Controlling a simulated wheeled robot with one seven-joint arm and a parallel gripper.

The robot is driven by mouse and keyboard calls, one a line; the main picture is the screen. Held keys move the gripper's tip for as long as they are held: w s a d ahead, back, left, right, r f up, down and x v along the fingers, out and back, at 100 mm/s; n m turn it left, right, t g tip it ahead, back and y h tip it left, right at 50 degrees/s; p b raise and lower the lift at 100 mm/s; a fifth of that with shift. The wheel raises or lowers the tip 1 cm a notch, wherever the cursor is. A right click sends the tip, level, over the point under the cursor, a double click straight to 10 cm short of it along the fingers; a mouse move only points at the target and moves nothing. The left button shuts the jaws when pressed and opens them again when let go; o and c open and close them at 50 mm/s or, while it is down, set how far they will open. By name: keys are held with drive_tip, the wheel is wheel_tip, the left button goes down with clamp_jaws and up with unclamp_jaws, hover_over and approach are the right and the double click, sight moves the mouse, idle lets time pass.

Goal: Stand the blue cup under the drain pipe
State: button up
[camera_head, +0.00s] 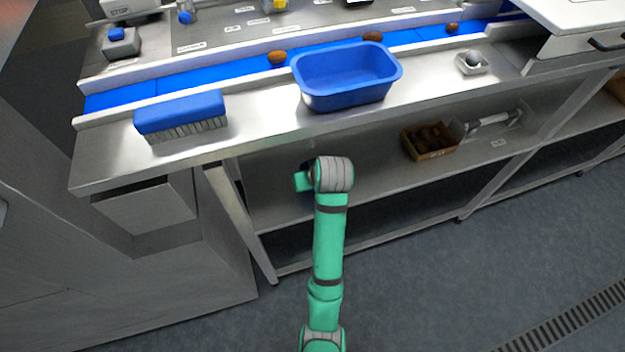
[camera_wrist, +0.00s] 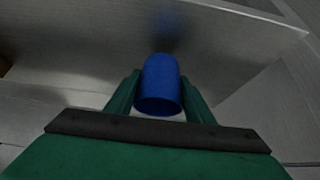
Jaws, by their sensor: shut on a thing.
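The blue cup (camera_wrist: 160,84) is between the two green fingers of my gripper (camera_wrist: 161,98) in the wrist view. The fingers are shut on its sides. Grey metal surfaces lie beyond the cup. In the head view, my green arm reaches to the lower shelf under the bench, and its wrist hides the fingers. A small dark blue patch beside the wrist may be part of the cup, but I cannot tell. I cannot make out the drain pipe for certain in either view.
The lower shelf (camera_head: 380,184) holds a small box of dates (camera_head: 429,141) to the right. Above, the bench carries a blue tub (camera_head: 346,76), a blue brush (camera_head: 181,115) and a blue belt (camera_head: 220,74). A bench leg (camera_head: 238,222) stands left of my arm.

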drive_tip(key=shift+s+d+f, duration=0.1)
drive_tip(key=shift+d+f, duration=0.05)
drive_tip(key=shift+f, duration=0.95)
drive_tip(key=shift+f, duration=0.15)
drive_tip(key=o, duration=1)
